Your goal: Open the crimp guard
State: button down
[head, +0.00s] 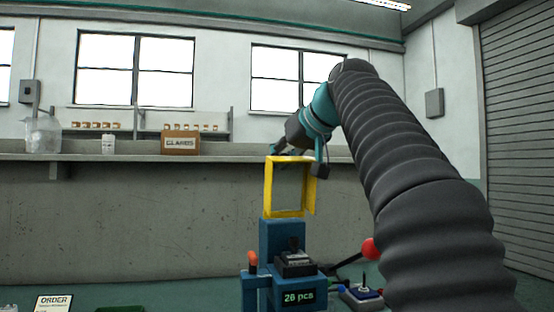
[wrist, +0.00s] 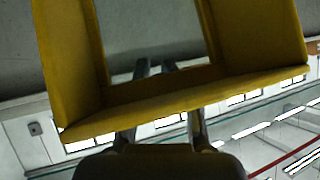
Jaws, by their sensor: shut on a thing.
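The crimp guard (head: 268,188) is a yellow open frame that stands raised above the blue press (head: 283,240) in the head view. In the wrist view the guard (wrist: 185,98) fills the upper part, with its bar crossing in front of my fingers. My gripper (head: 278,149) is at the guard's top edge. In the wrist view my gripper's fingers (wrist: 156,68) pass behind the yellow bar and their tips show close together through the frame. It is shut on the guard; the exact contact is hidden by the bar.
A red-knobbed lever (head: 370,248) sticks out right of the press, near a small box with a joystick (head: 362,294). An orange-topped post (head: 252,262) stands at the press's left. A grey ledge behind holds a carton marked GLANDS (head: 180,142).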

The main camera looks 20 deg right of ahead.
jog(key=shift+d, duration=0.2)
jog(key=c, duration=1.3)
grip_release()
jog(key=shift+o, duration=1.4)
jog(key=shift+d, duration=0.25)
jog(key=shift+a, duration=0.2)
jog(key=v, duration=1.2)
